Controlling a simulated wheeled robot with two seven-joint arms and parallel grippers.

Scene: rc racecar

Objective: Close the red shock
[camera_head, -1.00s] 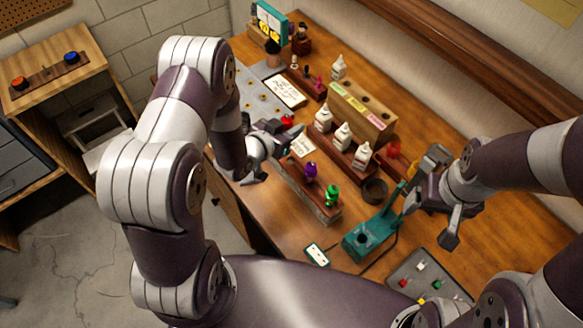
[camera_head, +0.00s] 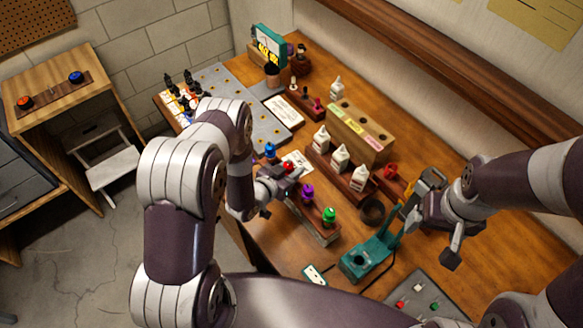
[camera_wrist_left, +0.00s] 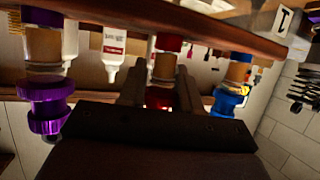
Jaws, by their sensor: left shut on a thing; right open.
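The red shock (camera_head: 288,166) stands in a wooden rack (camera_head: 318,229) between the blue shock (camera_head: 270,149) and the purple shock (camera_head: 307,191). The green shock (camera_head: 329,215) is at the rack's near end. My left gripper (camera_head: 281,177) is shut on the red shock. In the left wrist view, the fingers (camera_wrist_left: 160,95) close around the red shock (camera_wrist_left: 158,98), with the purple shock (camera_wrist_left: 47,105) to the left and the blue shock (camera_wrist_left: 231,95) to the right. The fingers hide part of it. My right gripper (camera_head: 430,215) is open and empty above the table's right side.
White bottles (camera_head: 340,157) stand in a rack just behind the shocks. A teal tool stand (camera_head: 362,262) is between the shock rack and a grey tray (camera_head: 425,298). A wooden block with coloured labels (camera_head: 360,128) stands further back.

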